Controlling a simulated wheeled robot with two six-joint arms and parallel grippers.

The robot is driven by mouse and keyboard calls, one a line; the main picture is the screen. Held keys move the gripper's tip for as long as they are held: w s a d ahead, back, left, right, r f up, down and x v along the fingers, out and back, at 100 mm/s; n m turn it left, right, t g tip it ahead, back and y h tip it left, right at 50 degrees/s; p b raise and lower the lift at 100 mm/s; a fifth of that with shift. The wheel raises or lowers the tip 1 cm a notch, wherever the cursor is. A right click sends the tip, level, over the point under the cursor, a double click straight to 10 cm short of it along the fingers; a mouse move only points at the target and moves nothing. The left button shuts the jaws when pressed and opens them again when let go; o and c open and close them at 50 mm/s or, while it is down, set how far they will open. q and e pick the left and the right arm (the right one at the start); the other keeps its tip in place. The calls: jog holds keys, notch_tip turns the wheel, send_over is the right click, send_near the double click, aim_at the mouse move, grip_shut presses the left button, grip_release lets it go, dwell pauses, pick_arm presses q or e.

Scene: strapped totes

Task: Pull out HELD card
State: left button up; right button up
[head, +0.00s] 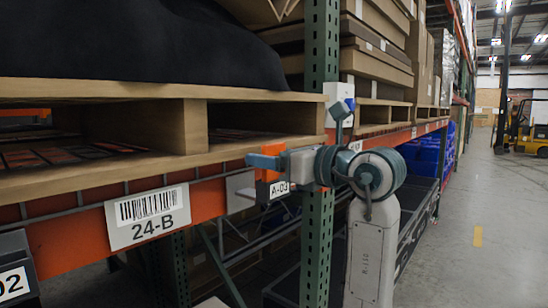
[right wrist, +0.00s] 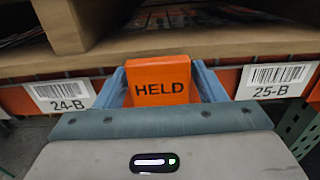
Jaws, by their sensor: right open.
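The orange HELD card (right wrist: 161,84) faces me in the right wrist view, its black letters upright. In the head view its orange side (head: 268,175) shows just above a small holder labelled A-03 (head: 279,188) on the rack beam. My right gripper (right wrist: 160,72) is open, with one blue finger on each side of the card. It also shows in the head view (head: 264,163), reaching in from the right at the card. The card's lower part is hidden behind the gripper body in the wrist view. My left gripper is not in view.
A wooden pallet (head: 160,88) with a dark load lies just above and behind the card. A green rack upright (head: 318,220) stands close by. The orange beam carries a 24-B label (head: 148,215), and a 25-B label (right wrist: 274,81) is at right. The aisle (head: 480,230) is open at right.

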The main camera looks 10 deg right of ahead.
jog(key=shift+c, duration=0.4)
jog(key=c, duration=0.8)
jog(key=shift+r, duration=0.15)
jog(key=shift+r+p, duration=1.65)
jog(key=shift+r, duration=0.7)
jog(key=shift+b+v, duration=1)
jog(key=shift+v, duration=4.05)
